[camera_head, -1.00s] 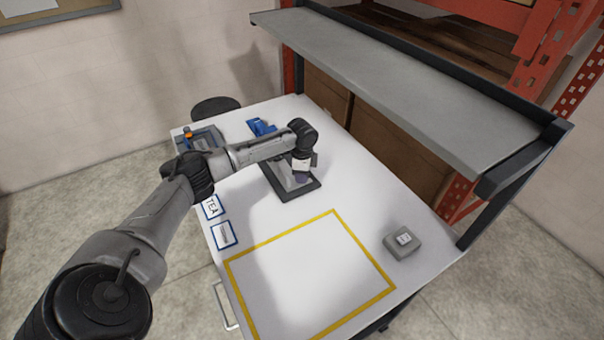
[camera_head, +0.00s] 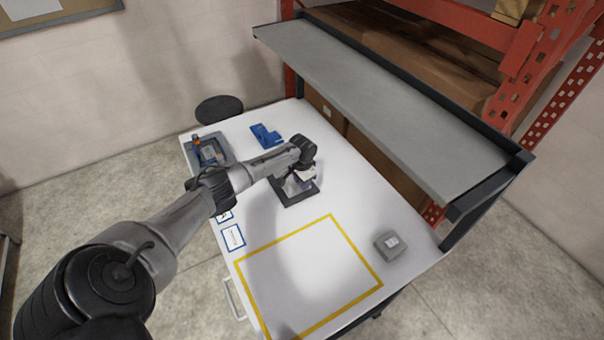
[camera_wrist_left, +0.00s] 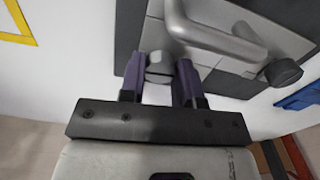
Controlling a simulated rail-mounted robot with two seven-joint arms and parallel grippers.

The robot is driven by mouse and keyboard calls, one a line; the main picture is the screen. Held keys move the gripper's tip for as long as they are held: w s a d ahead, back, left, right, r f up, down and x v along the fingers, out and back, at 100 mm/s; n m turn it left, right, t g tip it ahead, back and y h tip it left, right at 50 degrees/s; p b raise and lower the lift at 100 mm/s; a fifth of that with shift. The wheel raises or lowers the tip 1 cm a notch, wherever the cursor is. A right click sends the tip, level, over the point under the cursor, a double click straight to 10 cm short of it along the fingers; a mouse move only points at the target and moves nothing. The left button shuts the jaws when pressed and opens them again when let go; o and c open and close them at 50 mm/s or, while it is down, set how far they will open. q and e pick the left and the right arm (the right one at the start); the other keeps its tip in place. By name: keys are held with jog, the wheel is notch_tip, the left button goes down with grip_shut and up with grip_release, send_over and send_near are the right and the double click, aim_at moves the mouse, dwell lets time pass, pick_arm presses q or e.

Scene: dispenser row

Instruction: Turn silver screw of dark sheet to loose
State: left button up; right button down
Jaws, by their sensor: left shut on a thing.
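A dark sheet (camera_head: 298,198) lies on the white table under my left arm, and it also shows in the left wrist view (camera_wrist_left: 128,35). A grey metal fixture with a bent bar (camera_wrist_left: 215,35) stands on it. The silver screw (camera_wrist_left: 159,64) has a round head and sits at the near edge of the fixture. My left gripper (camera_wrist_left: 160,78) has its purple fingers on both sides of the screw head and is shut on it. In the head view my left gripper (camera_head: 304,178) is partly hidden by its wrist. My right gripper is in neither view.
A blue part (camera_head: 265,136) and a grey tray (camera_head: 220,152) are at the table's far left. A grey box (camera_head: 390,244) stands at the right. A yellow outlined area (camera_head: 312,275) is empty. A grey shelf (camera_head: 400,100) overhangs the back edge.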

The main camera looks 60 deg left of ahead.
pick_arm(q)
jog(key=n+p, duration=0.3)
jog(key=shift+d+r+n, duration=0.1)
jog(key=shift+n, duration=0.3)
jog(key=n+p, duration=0.2)
jog(key=n, duration=0.2)
jog(key=shift+n+p, duration=0.3)
jog(key=n+p, duration=0.1)
jog(key=n, duration=0.1)
jog(key=shift+n, duration=0.4)
jog(key=n, duration=0.3)
jog(key=shift+f+p, duration=0.2)
jog(key=shift+p, duration=0.2)
jog(key=shift+n, duration=1.2)
jog(key=shift+f, duration=0.1)
